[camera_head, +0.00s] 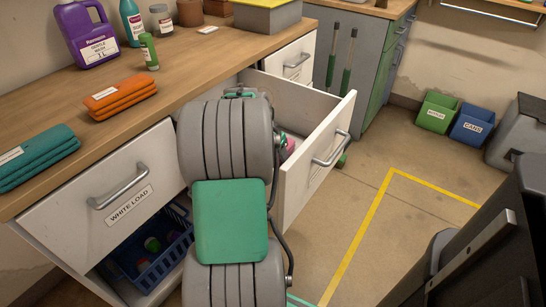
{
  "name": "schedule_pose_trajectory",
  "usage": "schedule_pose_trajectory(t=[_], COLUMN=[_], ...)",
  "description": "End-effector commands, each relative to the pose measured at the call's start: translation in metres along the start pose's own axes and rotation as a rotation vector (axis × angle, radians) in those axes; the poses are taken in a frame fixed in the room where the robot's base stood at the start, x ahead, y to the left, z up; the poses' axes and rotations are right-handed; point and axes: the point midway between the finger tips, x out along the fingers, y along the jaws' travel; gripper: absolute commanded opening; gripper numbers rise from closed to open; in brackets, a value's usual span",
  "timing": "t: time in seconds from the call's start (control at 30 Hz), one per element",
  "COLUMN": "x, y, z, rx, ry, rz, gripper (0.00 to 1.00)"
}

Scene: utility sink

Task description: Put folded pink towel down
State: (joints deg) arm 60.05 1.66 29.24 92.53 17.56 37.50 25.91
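A small patch of pink (290,143) shows inside the open drawer (318,160), just right of my arm. It may be part of the folded pink towel, but most of it is hidden and I cannot tell its shape. My grey and green arm reaches up over the drawer and blocks much of its inside. My gripper is hidden behind the arm, so neither its fingers nor any hold on the towel can be seen.
Folded teal towels (36,157) and orange towels (120,96) lie on the wooden counter (190,58). A purple jug (88,36) and bottles stand behind. The closed WHITE LOAD drawer (105,195) is at left, above a blue basket (150,262).

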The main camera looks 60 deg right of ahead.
Motion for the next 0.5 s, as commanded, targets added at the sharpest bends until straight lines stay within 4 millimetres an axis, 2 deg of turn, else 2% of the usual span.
schedule_pose_trajectory(t=[0.03, 0.37, 0.4, 0.5], x=[0.0058, 0.0086, 0.0085, 0.0081], y=[-0.0002, -0.0002, -0.0002, -0.0001], z=[0.0018, 0.0029, 0.003, 0.0029], rx=[0.0, 0.001, 0.001, 0.001], ry=[0.002, 0.002, 0.002, 0.001], rz=[-0.001, -0.001, -0.001, -0.001], gripper=[0.09, 0.09, 0.63, 0.71])
